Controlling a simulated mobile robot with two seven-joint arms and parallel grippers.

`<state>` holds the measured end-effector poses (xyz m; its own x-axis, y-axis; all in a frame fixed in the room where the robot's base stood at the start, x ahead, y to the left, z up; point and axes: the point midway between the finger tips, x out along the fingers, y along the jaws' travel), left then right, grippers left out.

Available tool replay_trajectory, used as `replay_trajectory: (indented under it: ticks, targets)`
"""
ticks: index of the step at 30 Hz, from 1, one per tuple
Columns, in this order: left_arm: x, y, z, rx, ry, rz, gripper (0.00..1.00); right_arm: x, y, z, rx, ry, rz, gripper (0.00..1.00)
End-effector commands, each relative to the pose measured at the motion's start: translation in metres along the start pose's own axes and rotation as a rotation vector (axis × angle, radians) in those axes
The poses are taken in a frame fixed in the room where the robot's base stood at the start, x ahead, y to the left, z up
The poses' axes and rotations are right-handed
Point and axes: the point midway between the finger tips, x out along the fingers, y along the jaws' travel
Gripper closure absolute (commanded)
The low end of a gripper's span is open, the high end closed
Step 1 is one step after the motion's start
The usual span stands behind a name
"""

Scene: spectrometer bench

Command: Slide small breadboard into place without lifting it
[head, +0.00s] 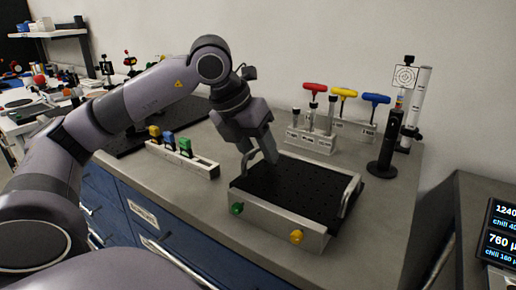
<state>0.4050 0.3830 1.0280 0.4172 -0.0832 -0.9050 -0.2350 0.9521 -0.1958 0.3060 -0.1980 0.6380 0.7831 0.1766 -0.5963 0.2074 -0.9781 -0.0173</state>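The small breadboard (300,190) is a black plate with rows of holes. It lies flat in a pale frame on the grey bench top, with a handle on its right side (349,195). A green knob (237,208) and a yellow knob (296,236) are on the front face. My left gripper (259,160) points down at the breadboard's back left corner and overlaps its edge in the picture. Whether its fingers touch the board, and how far apart they are, is unclear. My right gripper is not in view.
A white rack with coloured blocks (183,158) stands left of the breadboard. Behind it are T-handle drivers in a holder (312,138). A black post with a target (387,150) stands at back right. A larger black board (125,142) lies left. A display (497,232) is at far right.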

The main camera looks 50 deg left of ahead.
Motion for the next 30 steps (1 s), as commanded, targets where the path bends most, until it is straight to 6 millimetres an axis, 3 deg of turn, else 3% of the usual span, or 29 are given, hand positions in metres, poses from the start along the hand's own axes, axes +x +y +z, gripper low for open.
replay_trajectory:
  ticks: [6, 10, 19, 30]
  targets:
    - [0.002, 0.0, -0.002, 0.003, 0.007, 0.003, 0.54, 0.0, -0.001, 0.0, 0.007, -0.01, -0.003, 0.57]
    - [-0.023, 0.0, 0.0, 0.002, -0.001, 0.0, 0.54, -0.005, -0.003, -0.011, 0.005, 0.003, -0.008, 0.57]
    - [-0.067, 0.0, 0.001, 0.0, 0.0, 0.0, 0.54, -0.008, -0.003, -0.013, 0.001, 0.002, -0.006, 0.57]
    - [-0.072, 0.0, 0.0, 0.0, 0.001, 0.0, 0.54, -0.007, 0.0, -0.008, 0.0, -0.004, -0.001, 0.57]
